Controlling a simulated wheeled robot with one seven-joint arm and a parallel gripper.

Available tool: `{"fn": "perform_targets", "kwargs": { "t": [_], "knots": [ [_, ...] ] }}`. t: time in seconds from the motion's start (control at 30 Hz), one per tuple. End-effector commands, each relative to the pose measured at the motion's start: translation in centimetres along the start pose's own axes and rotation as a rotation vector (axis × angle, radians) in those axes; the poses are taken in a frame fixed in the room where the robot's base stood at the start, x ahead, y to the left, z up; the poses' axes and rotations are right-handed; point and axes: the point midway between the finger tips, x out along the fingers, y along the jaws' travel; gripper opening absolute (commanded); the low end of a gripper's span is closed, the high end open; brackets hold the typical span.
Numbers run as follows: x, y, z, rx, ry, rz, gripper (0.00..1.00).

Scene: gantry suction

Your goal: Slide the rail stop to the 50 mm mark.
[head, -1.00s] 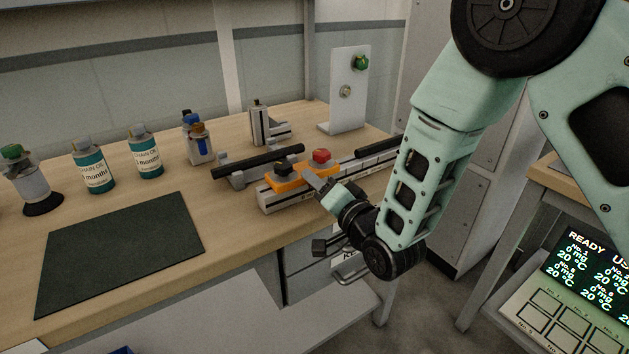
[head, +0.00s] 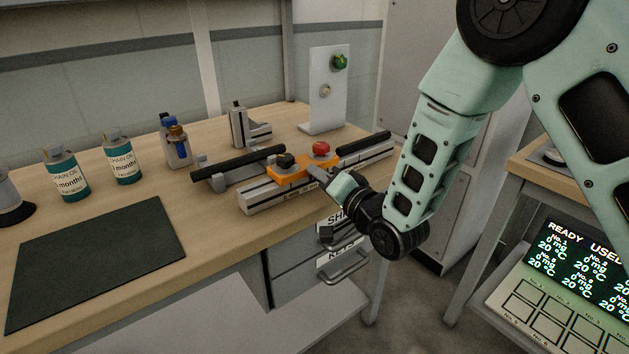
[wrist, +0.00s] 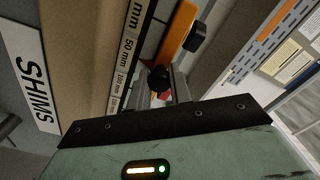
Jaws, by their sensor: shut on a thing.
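The rail stop is an orange carriage (head: 290,173) on a grey rail (head: 262,198). It has a black knob (head: 285,160) and a red button (head: 321,148) on top. My gripper (head: 315,180) is at its front side, shut on the stop. In the wrist view the orange stop (wrist: 177,35) shows beyond the fingers (wrist: 161,88), with a round black part between them. The 50 mm mark (wrist: 128,50) is on the rail's scale, left of the fingers there. The scale in the head view is too small to read surely, so the stop's exact reading is unclear.
Black bars (head: 245,162) flank the stop, one left and one toward the right end. An upright panel with a green knob (head: 339,62) stands behind. Bottles (head: 67,176) and a dark mat (head: 95,255) are at left. Labelled drawers (head: 340,255) lie below the bench edge.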

Motion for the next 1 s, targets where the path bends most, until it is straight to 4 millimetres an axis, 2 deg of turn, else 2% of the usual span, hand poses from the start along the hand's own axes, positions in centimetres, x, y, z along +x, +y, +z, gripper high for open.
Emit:
{"fn": "perform_targets", "kwargs": {
  "t": [0.1, 0.13, 0.2, 0.47, 0.6, 0.77, 1.0],
  "knots": [
    [0.0, 0.0, 0.0, -0.001, 0.001, 0.001, 0.00],
    [0.0, 0.0, 0.0, -0.001, 0.001, 0.001, 0.29],
    [0.0, 0.0, 0.0, -0.001, 0.001, 0.001, 0.43],
    [-0.1, 0.0, 0.0, 0.000, 0.000, 0.000, 0.43],
    [-0.9, 0.1, 0.0, 0.000, 0.000, 0.002, 0.43],
    [-3.7, 0.1, 0.1, 0.001, 0.000, 0.003, 0.43],
    [-9.4, 0.0, 0.0, 0.002, -0.001, 0.005, 0.43]
  ]
}}
